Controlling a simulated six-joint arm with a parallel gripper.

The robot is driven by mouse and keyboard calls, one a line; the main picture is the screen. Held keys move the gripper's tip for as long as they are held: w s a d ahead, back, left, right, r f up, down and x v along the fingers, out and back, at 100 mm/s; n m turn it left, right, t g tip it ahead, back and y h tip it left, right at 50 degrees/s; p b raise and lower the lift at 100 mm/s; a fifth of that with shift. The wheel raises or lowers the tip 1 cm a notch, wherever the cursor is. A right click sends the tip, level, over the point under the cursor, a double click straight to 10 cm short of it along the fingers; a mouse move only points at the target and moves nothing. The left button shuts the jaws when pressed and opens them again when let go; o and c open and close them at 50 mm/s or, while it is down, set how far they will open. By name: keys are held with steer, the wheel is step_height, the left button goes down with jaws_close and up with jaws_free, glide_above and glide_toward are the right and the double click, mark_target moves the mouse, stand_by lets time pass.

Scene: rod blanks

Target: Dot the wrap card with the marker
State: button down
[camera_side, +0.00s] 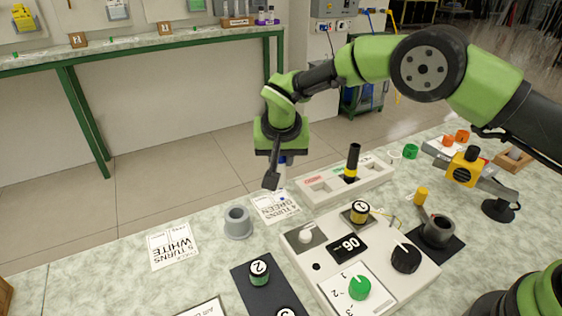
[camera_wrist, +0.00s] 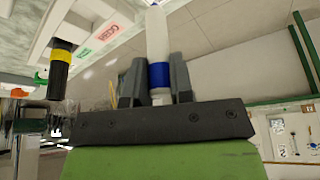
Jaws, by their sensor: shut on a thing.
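My gripper (camera_side: 277,168) is above the table's back edge, near the card reading "TURNS GREEN" (camera_side: 275,206). In the wrist view, its two dark fingers (camera_wrist: 159,82) are shut on a white marker with a blue band (camera_wrist: 157,40). In the side view the marker is mostly hidden by the gripper; a bit of blue shows beside the finger. The card lies flat on the table, apart from the gripper. A second card reading "TURNS WHITE" (camera_side: 172,246) lies further left. Any small marks on the cards are too small to tell.
A grey cup (camera_side: 237,223) stands between the cards. A control box (camera_side: 322,270) with knobs and a display reading 90 fills the front middle. A pale tray (camera_side: 322,188) holds an upright black rod with a yellow band (camera_side: 352,162). A yellow clamp device (camera_side: 463,169) stands right.

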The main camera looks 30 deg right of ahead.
steer(key=shift+r, duration=2.7)
steer(key=shift+a, duration=0.1)
